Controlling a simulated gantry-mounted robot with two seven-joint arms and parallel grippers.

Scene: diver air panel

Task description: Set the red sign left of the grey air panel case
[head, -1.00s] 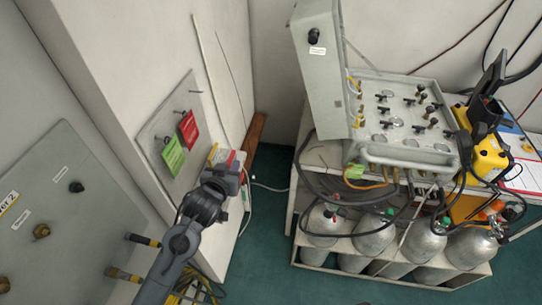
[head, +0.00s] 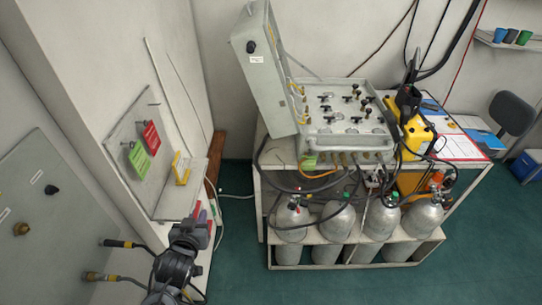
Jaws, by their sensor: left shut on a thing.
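My left gripper (head: 192,228) is low in the picture, in front of the white ledge on the left, shut on a thin red piece (head: 197,209) seen nearly edge-on. It looks like the red sign, but its face is hidden. The grey air panel case (head: 345,135) stands on the white bench with its lid (head: 265,75) raised at the left. My gripper is left of the case and nearer to me, well apart from it. My right gripper is out of view.
A red tag (head: 152,136) and a green tag (head: 139,160) hang on the wall board. A yellow piece (head: 181,168) stands on the ledge. Grey cylinders (head: 338,222) stand under the bench (head: 270,182). Black hoses drape before the case. Little bench top shows left of it.

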